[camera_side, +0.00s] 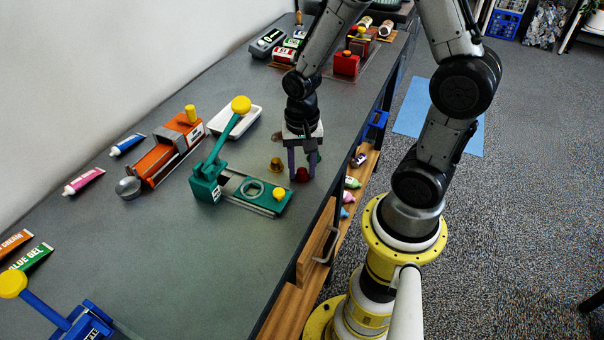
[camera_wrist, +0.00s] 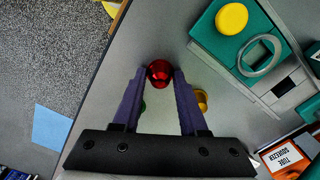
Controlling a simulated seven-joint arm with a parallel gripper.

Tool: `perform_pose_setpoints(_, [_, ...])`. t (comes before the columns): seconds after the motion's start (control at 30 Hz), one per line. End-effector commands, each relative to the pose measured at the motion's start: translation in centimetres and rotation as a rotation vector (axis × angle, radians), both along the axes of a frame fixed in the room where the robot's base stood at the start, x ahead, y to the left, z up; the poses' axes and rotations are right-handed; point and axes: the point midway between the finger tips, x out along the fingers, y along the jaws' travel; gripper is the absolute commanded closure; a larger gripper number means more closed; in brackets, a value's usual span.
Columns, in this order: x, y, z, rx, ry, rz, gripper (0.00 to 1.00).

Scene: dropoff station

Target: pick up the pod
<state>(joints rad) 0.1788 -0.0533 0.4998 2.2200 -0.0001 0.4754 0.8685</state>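A red pod (camera_wrist: 159,72) stands on the grey bench. In the wrist view it lies between the tips of my gripper (camera_wrist: 160,74), with one purple finger close on each side. In the side view the red pod (camera_side: 302,175) is at table height between the fingers of my gripper (camera_side: 302,176). I cannot tell whether both fingers press on it. A gold pod (camera_side: 276,164) stands just left of my gripper in the side view. A green pod (camera_wrist: 142,106) is partly hidden behind the left finger in the wrist view.
A green lever press (camera_side: 206,182) with a ring plate stands close left of my gripper. An orange machine (camera_side: 164,155), a white tray (camera_side: 247,118) and tubes lie farther left. The bench edge drops off to the right, above a wooden shelf (camera_side: 360,180).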

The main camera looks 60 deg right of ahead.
Motion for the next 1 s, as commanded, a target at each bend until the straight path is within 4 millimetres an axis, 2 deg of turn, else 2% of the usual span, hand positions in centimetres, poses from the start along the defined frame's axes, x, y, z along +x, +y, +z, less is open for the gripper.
perform_pose_setpoints(0.03, [0.0,0.0,0.0,0.000,0.000,0.000,0.69])
perform_pose_setpoints(0.17, [0.0,0.0,0.0,0.000,0.000,0.000,0.92])
perform_pose_setpoints(0.2, [0.0,0.0,0.0,0.000,0.000,0.000,0.95])
perform_pose_setpoints(0.63, [0.1,0.0,0.6,-0.001,-0.003,0.000,0.96])
perform_pose_setpoints(0.9, [0.1,0.0,3.5,-0.001,-0.008,0.000,0.96])
perform_pose_setpoints(1.0, [-1.1,0.2,4.7,-0.001,-0.005,0.000,0.96])
